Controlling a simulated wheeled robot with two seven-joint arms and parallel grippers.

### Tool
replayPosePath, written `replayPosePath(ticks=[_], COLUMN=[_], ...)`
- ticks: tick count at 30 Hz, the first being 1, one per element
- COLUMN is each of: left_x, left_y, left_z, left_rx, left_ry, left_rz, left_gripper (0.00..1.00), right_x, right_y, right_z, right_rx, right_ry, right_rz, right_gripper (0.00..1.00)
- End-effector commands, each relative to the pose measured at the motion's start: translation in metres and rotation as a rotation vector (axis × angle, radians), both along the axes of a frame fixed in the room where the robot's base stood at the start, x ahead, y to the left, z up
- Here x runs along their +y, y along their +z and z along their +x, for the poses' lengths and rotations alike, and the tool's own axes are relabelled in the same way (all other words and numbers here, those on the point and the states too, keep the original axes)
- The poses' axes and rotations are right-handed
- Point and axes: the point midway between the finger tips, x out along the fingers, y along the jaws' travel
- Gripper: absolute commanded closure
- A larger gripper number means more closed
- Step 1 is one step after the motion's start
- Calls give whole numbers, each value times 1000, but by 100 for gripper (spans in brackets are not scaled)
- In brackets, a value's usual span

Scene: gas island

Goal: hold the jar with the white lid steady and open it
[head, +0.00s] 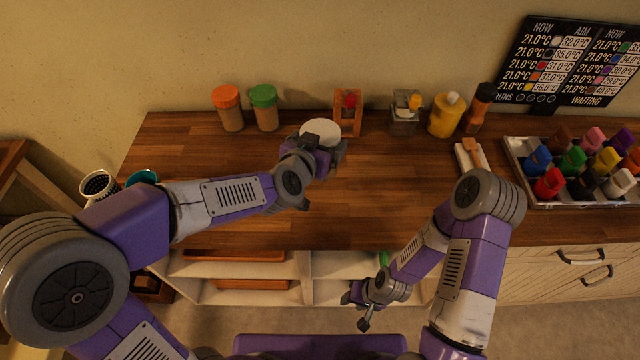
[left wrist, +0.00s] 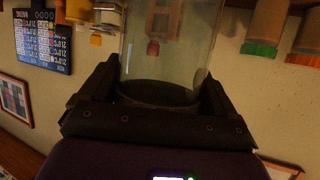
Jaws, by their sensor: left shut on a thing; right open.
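The jar's round white lid (head: 320,127) shows in the head view at the middle back of the counter, just beyond my left gripper. The jar's clear glass body (left wrist: 165,55) stands between both fingers in the left wrist view. My left gripper (head: 325,153) is shut on the jar; its fingers and wrist hide most of the body in the head view. I cannot tell whether the jar touches the counter. My right gripper (head: 360,304) is open and empty, low in front of the counter's front edge, away from the jar.
On the wooden counter (head: 385,205), jars with orange (head: 226,96) and green (head: 263,95) lids stand left of the white lid. A small wooden stand (head: 348,121) is close behind it. Bottles (head: 446,115) and a tray of coloured blocks (head: 515,150) are right. The counter's middle front is clear.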

Motion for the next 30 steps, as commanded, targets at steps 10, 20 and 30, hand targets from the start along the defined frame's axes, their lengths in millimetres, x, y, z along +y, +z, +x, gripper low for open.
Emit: replayPosePath(ticks=[10, 20, 30], left_x=[0, 0, 0], left_y=[-54, -90, -92], left_z=[0, 0, 0], left_rx=[1, 1, -1], left_ry=[0, 2, 0], left_rz=[0, 1, -1], left_gripper=[95, 95, 95], right_x=[0, 0, 0], right_y=[-36, -59, -59], right_z=[0, 0, 0], right_rx=[0, 0, 0], right_ry=[0, 0, 0], right_rz=[0, 0, 0], right_gripper=[57, 57, 57])
